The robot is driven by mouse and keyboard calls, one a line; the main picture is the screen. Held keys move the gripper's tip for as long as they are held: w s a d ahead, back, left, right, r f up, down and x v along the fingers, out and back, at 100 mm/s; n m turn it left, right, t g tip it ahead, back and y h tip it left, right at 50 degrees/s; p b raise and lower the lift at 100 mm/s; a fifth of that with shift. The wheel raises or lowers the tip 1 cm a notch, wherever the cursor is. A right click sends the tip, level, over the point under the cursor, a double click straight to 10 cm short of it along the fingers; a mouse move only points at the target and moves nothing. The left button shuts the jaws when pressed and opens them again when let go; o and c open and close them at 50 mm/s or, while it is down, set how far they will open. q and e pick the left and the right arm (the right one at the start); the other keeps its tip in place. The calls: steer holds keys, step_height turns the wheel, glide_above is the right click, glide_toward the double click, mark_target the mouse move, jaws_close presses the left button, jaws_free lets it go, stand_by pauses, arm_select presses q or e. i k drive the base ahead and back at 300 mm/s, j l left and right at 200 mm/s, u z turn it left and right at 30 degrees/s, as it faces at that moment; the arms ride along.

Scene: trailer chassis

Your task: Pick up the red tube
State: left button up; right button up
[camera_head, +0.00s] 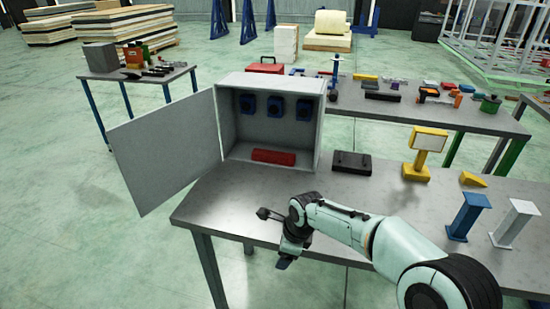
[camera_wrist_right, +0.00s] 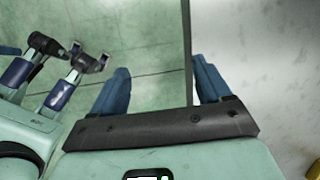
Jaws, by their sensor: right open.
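The red tube (camera_head: 273,156) lies on the floor of an open grey cabinet (camera_head: 230,125) that stands at the table's left end. My right gripper (camera_head: 276,238) is near the table's front left edge, below and in front of the cabinet, apart from the tube. In the right wrist view, my right gripper (camera_wrist_right: 162,78) shows two blue fingers spread wide with nothing between them. The table edge passes behind the fingers there. The tube is not in the right wrist view. My left gripper is not seen in the head view.
The cabinet door (camera_head: 165,150) is swung open to the left. Blue parts (camera_head: 275,107) hang on its back wall. A black case (camera_head: 352,163), a yellow stand (camera_head: 424,152), and blue (camera_head: 467,217) and white (camera_head: 513,223) posts are on the table (camera_head: 235,200). Clear tabletop lies before the cabinet.

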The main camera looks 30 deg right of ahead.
mark_target(258, 155)
steer(key=i+l, duration=0.45)
steer(key=l, duration=0.15)
steer(key=i+l, duration=0.45)
steer(key=l, duration=0.15)
